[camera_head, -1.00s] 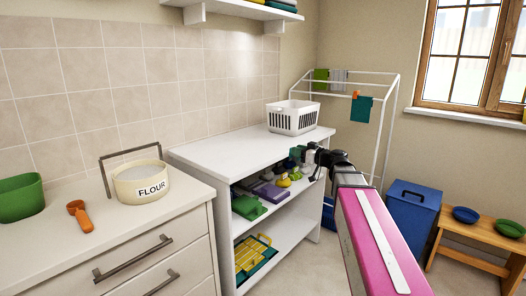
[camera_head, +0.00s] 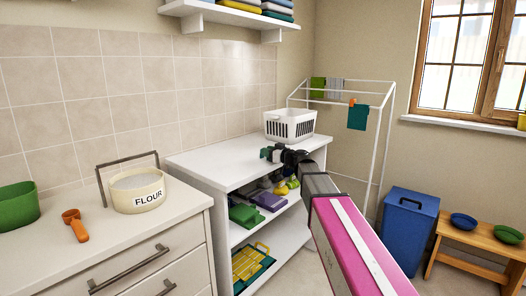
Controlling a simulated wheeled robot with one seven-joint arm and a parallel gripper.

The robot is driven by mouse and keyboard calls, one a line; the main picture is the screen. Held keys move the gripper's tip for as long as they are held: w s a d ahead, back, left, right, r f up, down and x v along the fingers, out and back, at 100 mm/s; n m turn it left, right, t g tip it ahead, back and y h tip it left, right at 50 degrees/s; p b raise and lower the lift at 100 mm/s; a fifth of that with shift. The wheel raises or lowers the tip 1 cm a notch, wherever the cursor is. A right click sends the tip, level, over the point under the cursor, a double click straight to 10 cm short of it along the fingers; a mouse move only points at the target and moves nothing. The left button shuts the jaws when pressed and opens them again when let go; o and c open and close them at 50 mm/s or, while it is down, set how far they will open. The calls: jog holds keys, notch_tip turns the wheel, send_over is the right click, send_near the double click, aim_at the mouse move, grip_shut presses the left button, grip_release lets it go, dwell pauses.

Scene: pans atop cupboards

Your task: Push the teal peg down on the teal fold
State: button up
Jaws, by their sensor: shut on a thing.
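My gripper (camera_head: 273,154) is above the white shelf unit's top, in front of the white basket. It is shut on a small teal-green thing (camera_head: 264,153), which looks like the teal peg; the fingers hide part of it. A teal cloth (camera_head: 357,118) hangs folded over the drying rack's front rail, well to the right of and beyond my gripper. An orange peg (camera_head: 351,102) sits at the top of this fold. The gripper and the thing in it are apart from the cloth.
The drying rack (camera_head: 388,130) also carries a green cloth (camera_head: 318,86) and a grey cloth. A white basket (camera_head: 290,124) stands on the shelf unit (camera_head: 190,160). A blue bin (camera_head: 408,228) and a wooden bench (camera_head: 470,240) with bowls stand at right. The shelf top's left part is clear.

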jog(key=x, duration=0.3)
jog(key=shift+w+r, duration=0.1)
jog(key=o, duration=1)
jog(key=shift+c, duration=0.2)
jog(key=v, duration=1.1)
jog(key=s+d+f+m+g+h, duration=0.1)
jog(key=s+f+m+g+h, duration=0.15)
jog(key=s+f, duration=0.6)
jog(key=s+d+f+m+g+h, duration=0.2)
jog(key=s+f+g+h, duration=0.1)
jog(key=f, duration=1.1)
jog(key=s+d+f+m+g+h, duration=0.2)
jog(key=s+d+f+m+h, duration=0.1)
jog(key=s+f, duration=0.4)
jog(key=s+d+f+m+g+h, duration=0.3)
jog(key=s+d+f+h, duration=0.2)
jog(key=s+d+f, duration=0.2)
jog(key=shift+s+d+f+h, duration=0.35)
jog(key=shift+s+d+f, duration=0.05)
jog(key=shift+s+d, duration=0.5)
